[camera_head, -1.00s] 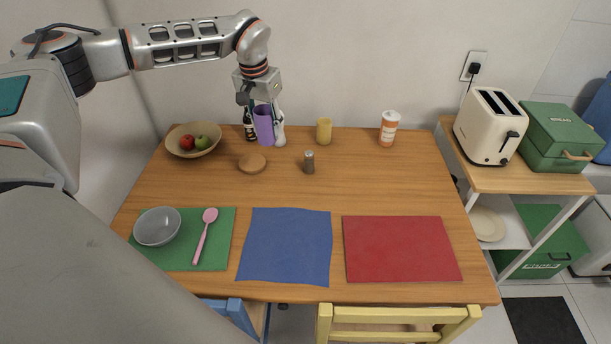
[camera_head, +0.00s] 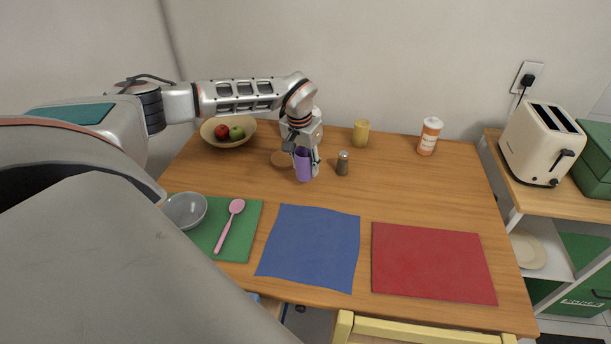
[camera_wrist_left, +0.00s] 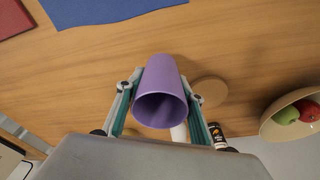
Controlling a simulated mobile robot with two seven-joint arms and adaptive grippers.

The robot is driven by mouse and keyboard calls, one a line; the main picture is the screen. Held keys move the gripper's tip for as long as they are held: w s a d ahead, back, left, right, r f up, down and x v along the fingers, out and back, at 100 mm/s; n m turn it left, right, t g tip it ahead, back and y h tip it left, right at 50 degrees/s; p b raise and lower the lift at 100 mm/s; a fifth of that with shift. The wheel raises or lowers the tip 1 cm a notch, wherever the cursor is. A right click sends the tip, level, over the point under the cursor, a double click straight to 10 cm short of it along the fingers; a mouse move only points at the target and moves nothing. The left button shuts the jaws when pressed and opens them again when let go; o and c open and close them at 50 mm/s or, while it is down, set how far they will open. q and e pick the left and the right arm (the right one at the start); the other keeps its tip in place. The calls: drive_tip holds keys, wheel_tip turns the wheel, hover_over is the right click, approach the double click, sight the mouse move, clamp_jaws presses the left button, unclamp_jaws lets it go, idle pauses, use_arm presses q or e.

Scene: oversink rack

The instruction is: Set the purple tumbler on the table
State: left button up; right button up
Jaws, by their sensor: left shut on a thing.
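The purple tumbler (camera_head: 303,164) is held by my left gripper (camera_head: 304,158), whose fingers close on it from both sides. It is over the back-middle of the wooden table (camera_head: 420,190), in front of the round wooden coaster (camera_head: 281,159) and left of the grey shaker (camera_head: 342,163). In the left wrist view the tumbler (camera_wrist_left: 161,92) sits between the two fingers with its open rim toward the camera. I cannot tell whether its base touches the table. My right gripper is not in view.
A fruit bowl (camera_head: 229,134) stands at the back left. A yellow cup (camera_head: 361,133) and a white-lidded bottle (camera_head: 430,136) stand at the back. Blue (camera_head: 310,246) and red (camera_head: 433,262) mats lie in front. Clear wood lies right of the shaker.

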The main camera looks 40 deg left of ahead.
sight(305, 173)
use_arm(q)
drive_tip(key=shift+f, duration=2)
drive_tip(key=shift+f, duration=0.15)
drive_tip(key=o, duration=1.1)
drive_tip(key=shift+r, duration=0.25)
drive_tip(key=r, duration=0.4)
drive_tip(key=s+r, duration=0.1)
drive_tip(key=r, duration=0.2)
drive_tip(key=r+p, duration=0.1)
drive_tip(key=r, duration=0.3)
drive_tip(key=shift+s+d+r, duration=0.15)
drive_tip(key=shift+s+r, duration=0.2)
drive_tip(key=shift+s, duration=0.05)
